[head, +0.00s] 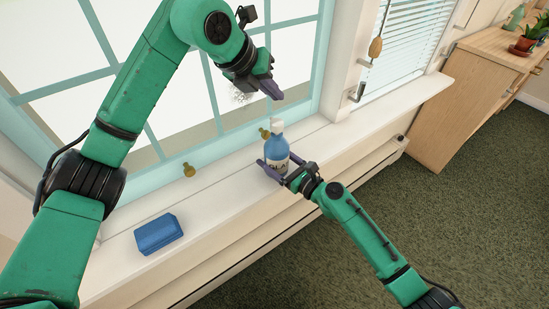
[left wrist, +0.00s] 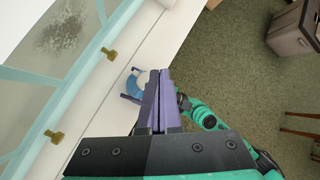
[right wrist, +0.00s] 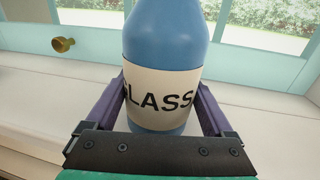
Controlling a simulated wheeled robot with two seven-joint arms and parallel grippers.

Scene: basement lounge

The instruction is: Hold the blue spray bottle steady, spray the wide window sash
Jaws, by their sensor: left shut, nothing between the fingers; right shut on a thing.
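The blue spray bottle (head: 277,150) stands upright on the white window sill, with a white top and a label. In the right wrist view the bottle (right wrist: 165,50) fills the space between the fingers, its label partly reading "LASS". My right gripper (head: 279,170) is shut on its lower body. My left gripper (head: 274,90) is shut and empty, above the bottle in front of the window; its closed fingers show in the left wrist view (left wrist: 158,100). The wide window sash (head: 185,100) has a pale teal frame. A dark speckled patch (left wrist: 62,32) shows on its glass.
A blue block-like sponge (head: 158,233) lies on the sill (head: 215,208) left of the bottle. Brass knobs (head: 188,170) stick out along the lower sash. A wooden cabinet (head: 450,110) with a potted plant stands at right. Green carpet is open below.

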